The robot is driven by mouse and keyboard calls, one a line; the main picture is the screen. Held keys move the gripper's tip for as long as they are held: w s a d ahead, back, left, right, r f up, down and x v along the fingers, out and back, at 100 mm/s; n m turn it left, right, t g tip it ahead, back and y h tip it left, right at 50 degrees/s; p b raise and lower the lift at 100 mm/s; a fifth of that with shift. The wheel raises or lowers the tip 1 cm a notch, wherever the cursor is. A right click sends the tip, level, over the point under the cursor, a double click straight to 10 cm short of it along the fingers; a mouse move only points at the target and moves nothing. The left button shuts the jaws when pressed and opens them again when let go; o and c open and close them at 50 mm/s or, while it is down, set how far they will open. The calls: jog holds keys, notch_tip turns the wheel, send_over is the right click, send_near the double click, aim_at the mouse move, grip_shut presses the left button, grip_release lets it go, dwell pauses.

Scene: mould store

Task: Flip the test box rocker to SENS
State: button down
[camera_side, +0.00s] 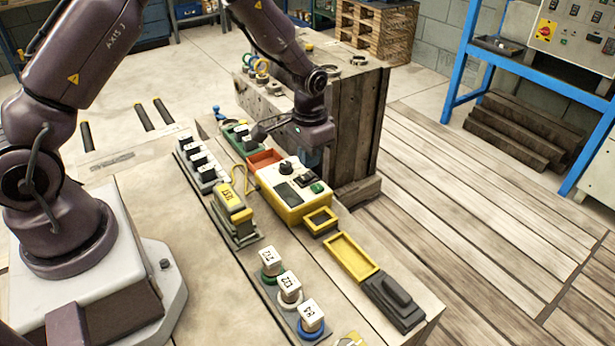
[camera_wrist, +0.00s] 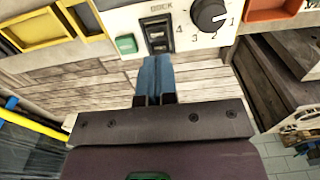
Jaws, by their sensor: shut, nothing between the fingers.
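The test box (camera_side: 271,187) is yellow with a pale top and stands on the bench in the side view. Its pale face (camera_wrist: 184,36) fills the upper middle of the wrist view. The black rocker (camera_wrist: 156,34) sits in that face between a green button (camera_wrist: 126,44) and a black numbered dial (camera_wrist: 208,14). Which way the rocker is tipped, I cannot tell, and I cannot read a SENS label. My gripper (camera_wrist: 157,62) is shut and empty, its blue fingertips together just below the rocker in the wrist view. Whether they touch it is unclear. In the side view my gripper (camera_side: 309,160) is over the box's far side.
An orange tray (camera_side: 265,160) lies left of the box, yellow trays (camera_side: 351,257) to its right. A yellow labelled block (camera_side: 236,207) and several white-topped stamps (camera_side: 289,287) stand in front. A wooden crate (camera_side: 352,130) stands close behind my gripper.

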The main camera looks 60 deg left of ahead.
aim_at(309, 175)
jog(key=shift+f, duration=1.3)
dwell(0.4)
jog(key=shift+r, duration=3.55)
